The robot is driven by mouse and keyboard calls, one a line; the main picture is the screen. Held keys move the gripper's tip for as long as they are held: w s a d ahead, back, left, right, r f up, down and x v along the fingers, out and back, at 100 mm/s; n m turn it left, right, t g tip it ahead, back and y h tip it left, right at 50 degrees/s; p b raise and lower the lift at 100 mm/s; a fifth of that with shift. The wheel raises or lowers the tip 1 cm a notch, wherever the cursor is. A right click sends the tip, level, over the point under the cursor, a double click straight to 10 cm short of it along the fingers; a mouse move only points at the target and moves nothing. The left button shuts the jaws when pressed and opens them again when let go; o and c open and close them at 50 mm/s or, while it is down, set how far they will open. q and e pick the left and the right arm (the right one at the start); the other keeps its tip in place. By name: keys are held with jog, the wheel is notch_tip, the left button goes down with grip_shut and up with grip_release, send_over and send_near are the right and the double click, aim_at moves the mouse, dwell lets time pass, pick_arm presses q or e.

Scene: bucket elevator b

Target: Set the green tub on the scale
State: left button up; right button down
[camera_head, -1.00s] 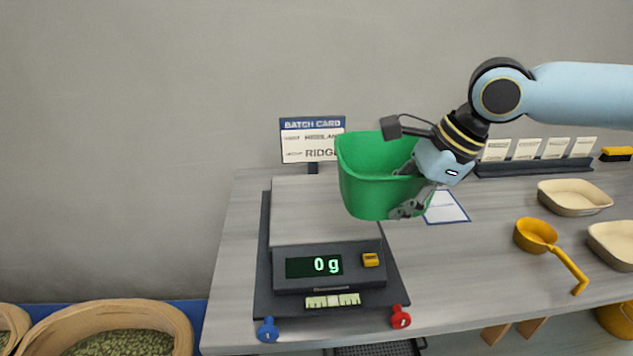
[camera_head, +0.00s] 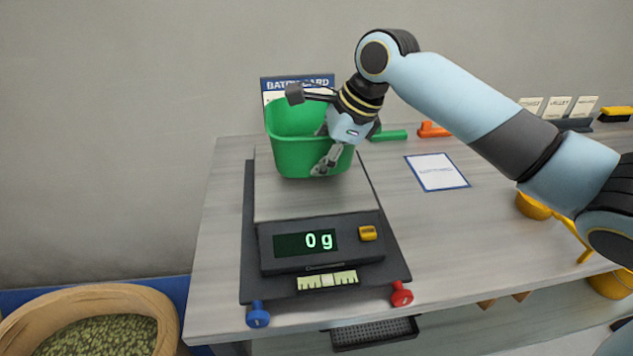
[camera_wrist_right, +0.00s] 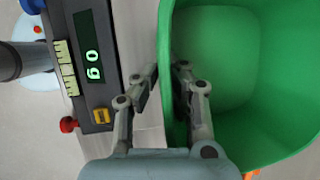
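The green tub (camera_head: 290,154) is upright in the head view, over the rear part of the scale's grey plate (camera_head: 300,200). The scale display (camera_head: 306,242) reads 0 g. My right gripper (camera_head: 326,160) is shut on the tub's wall at its right front side. In the right wrist view, the gripper (camera_wrist_right: 160,88) has one finger inside the empty tub (camera_wrist_right: 225,60) and one outside, with the wall between them. Whether the tub's bottom touches the plate cannot be told. My left gripper is out of view.
A batch card sign (camera_head: 297,84) stands behind the tub. A blue knob (camera_head: 258,314) and a red knob (camera_head: 401,294) sit at the scale's front. A blue-edged sheet (camera_head: 437,172) lies to the right. A yellow scoop (camera_head: 534,205) is partly hidden by my arm.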

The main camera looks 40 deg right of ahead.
jog(key=shift+w+a+f, duration=0.2)
jog(key=shift+w, duration=0.1)
jog(key=shift+f, duration=0.25)
notch_tip(320, 180, down, 4)
jog(key=shift+r, duration=0.2)
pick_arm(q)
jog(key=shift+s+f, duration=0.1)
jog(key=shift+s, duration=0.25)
pick_arm(e)
jog(key=c, duration=1.5)
grip_release()
jog(key=shift+s, duration=0.1)
